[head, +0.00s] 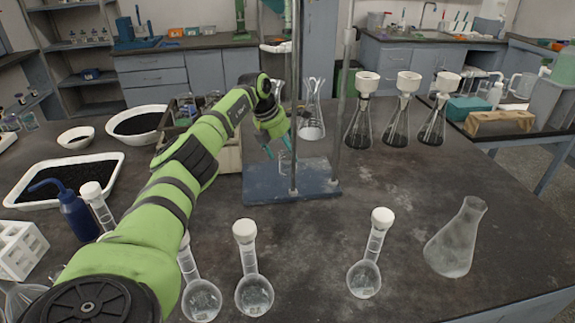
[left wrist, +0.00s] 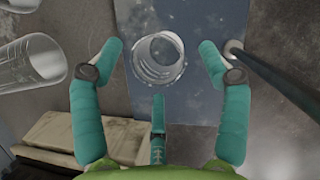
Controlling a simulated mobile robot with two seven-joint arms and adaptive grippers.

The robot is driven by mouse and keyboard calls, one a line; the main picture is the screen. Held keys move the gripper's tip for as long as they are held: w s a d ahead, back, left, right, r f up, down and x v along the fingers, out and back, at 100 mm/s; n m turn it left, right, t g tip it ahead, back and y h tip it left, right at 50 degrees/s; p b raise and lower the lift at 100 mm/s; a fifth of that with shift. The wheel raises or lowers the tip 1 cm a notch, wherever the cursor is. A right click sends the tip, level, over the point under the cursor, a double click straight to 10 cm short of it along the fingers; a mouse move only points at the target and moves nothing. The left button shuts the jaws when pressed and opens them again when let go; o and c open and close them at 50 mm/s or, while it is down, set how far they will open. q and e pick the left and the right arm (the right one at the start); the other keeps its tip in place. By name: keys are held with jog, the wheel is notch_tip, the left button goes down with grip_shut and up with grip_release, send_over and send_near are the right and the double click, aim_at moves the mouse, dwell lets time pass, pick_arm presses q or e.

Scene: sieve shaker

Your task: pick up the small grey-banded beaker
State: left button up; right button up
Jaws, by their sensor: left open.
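A small clear glass beaker (head: 289,163) stands on the blue base plate (head: 262,188) of a stand. In the left wrist view the beaker (left wrist: 158,58) shows from above, with pale markings on its wall; a grey band cannot be made out clearly. My left gripper (head: 280,148) reaches over the base plate from the left and partly hides the beaker. In the left wrist view its teal fingers (left wrist: 161,62) are spread around the beaker, with gaps at both sides; the third finger is below it in the picture. My right gripper is not in view.
A metal rod (head: 294,90) rises from the base plate close to my gripper. Glass vessels (left wrist: 30,62) stand left of the fingers in the wrist view. Flasks with white funnels (head: 404,105) stand to the right. Capped round flasks (head: 253,290) and a tilted flask (head: 455,240) are in front.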

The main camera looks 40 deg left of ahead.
aim_at(288, 156)
pick_arm(q)
jog(key=shift+x, duration=1.75)
jog(key=shift+a, duration=0.15)
jog(key=shift+c, duration=0.5)
jog(key=c, duration=1)
jog(key=shift+r, duration=0.1)
jog(key=shift+c, duration=0.2)
